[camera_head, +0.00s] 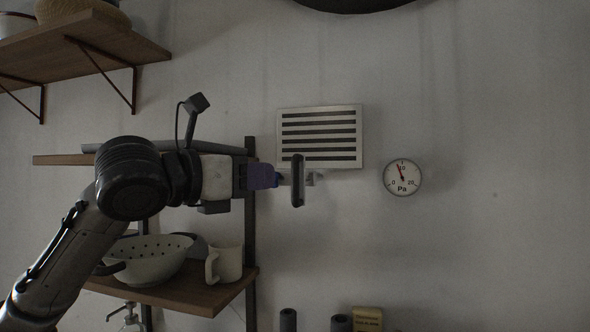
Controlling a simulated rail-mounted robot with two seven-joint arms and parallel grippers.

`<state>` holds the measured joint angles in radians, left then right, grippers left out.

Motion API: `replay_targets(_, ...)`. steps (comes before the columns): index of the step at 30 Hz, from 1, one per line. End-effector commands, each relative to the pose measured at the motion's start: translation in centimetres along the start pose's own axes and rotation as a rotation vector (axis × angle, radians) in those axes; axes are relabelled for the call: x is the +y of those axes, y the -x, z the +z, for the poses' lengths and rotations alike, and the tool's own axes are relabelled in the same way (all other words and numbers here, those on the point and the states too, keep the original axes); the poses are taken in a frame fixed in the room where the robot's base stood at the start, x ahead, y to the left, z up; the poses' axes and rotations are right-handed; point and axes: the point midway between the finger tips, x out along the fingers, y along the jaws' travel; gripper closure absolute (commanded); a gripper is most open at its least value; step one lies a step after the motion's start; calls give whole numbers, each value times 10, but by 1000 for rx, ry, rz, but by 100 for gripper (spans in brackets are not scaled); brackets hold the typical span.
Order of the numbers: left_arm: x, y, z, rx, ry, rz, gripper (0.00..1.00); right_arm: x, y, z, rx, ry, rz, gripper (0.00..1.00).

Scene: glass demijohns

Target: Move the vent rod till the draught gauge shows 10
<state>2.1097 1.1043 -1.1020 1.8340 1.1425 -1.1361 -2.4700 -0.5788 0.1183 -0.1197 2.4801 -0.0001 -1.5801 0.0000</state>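The draught gauge (403,188) is a round white dial marked Pa on the wall at the right. Its red needle points up and slightly left, a little on the 0 side of the 10 mark at the top. The vent (320,112) is a pale metal frame with several dark slots. The vent rod (298,182) looks like a dark upright bar with rounded ends below the vent's left part, beside a small metal bracket. My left gripper (277,178) reaches from the left, its purple-blue fingers at the bar. Its finger gap is hidden. My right gripper is not in view.
Behind my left arm, a wooden shelf (190,294) holds a colander (152,262) and a cream mug (228,264). Another shelf (100,52) is at upper left. Dark cylinder tops (288,319) and a yellowish box (367,318) show at the bottom. The right wall is clear.

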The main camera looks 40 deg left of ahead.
Motion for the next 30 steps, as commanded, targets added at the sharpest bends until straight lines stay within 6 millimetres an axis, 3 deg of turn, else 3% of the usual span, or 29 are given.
replay_targets(6, 0, -40, 2, 2, 1, 1, 76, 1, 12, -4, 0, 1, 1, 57)
replay_targets(12, 0, -65, 2, 1, 1, 1, 76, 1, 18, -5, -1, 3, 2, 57)
replay_targets(19, 0, -79, 0, 1, 2, 1, 76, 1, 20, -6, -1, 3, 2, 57)
replay_targets(30, 0, -81, 0, 0, 1, 0, 78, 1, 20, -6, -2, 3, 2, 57)
